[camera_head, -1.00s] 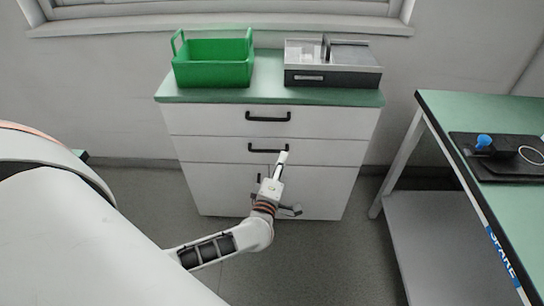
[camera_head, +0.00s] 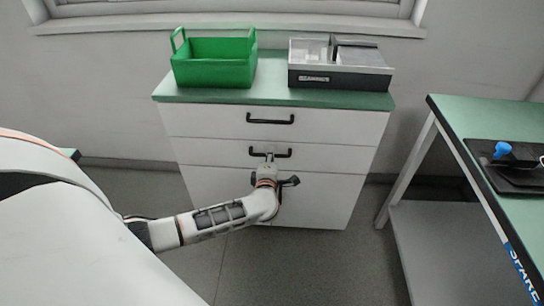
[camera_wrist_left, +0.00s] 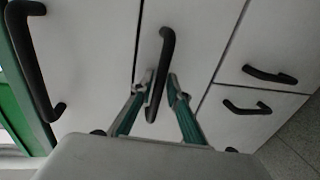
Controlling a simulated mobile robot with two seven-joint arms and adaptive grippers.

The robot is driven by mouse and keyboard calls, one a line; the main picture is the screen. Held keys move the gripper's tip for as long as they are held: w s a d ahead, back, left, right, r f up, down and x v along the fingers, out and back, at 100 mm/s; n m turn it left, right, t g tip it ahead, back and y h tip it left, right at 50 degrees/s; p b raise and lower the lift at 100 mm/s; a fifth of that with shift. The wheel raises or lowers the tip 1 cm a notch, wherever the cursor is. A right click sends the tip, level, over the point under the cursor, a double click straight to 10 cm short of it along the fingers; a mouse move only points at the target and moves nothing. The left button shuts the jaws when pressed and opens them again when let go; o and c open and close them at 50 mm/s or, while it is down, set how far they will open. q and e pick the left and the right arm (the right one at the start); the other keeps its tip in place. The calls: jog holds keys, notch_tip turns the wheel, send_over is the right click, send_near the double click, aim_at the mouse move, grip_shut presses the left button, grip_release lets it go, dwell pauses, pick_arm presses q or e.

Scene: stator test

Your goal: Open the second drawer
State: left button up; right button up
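A white cabinet has a top drawer (camera_head: 210,121), and below it the second drawer (camera_head: 215,151) with a black bar handle (camera_head: 284,154). Both drawers are shut. My left gripper (camera_head: 270,157) is at the second drawer's handle, hiding part of it. In the left wrist view the black handle (camera_wrist_left: 166,48) runs between the two fingers of my left gripper (camera_wrist_left: 160,88). The fingers are spread, one on each side of the handle, with a gap visible at least on the right. My right gripper is out of view.
A green bin (camera_head: 213,66) and a grey-black box (camera_head: 340,72) stand on the cabinet's green top (camera_head: 270,96). The top drawer's handle (camera_head: 270,119) is just above. A green table (camera_head: 480,120) stands at the right. Grey floor is clear in front.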

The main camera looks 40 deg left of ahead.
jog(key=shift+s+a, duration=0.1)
pick_arm(q)
grip_shut()
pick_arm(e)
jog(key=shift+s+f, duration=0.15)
pick_arm(q)
jog(key=f+p+v, duration=0.2)
jog(key=p+v, duration=0.2)
jog(key=v, duration=0.8)
jog(key=s+f+p+v, duration=0.1)
jog(key=f+p+v, duration=0.2)
jog(key=v, duration=1)
jog(key=shift+s+d+p, duration=0.2)
jog(key=shift+d+p, duration=0.1)
jog(key=shift+p, duration=0.35)
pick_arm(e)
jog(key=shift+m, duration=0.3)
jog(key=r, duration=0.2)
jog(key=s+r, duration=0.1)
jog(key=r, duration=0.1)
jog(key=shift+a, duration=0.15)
pick_arm(q)
jog(key=shift+f, duration=0.15)
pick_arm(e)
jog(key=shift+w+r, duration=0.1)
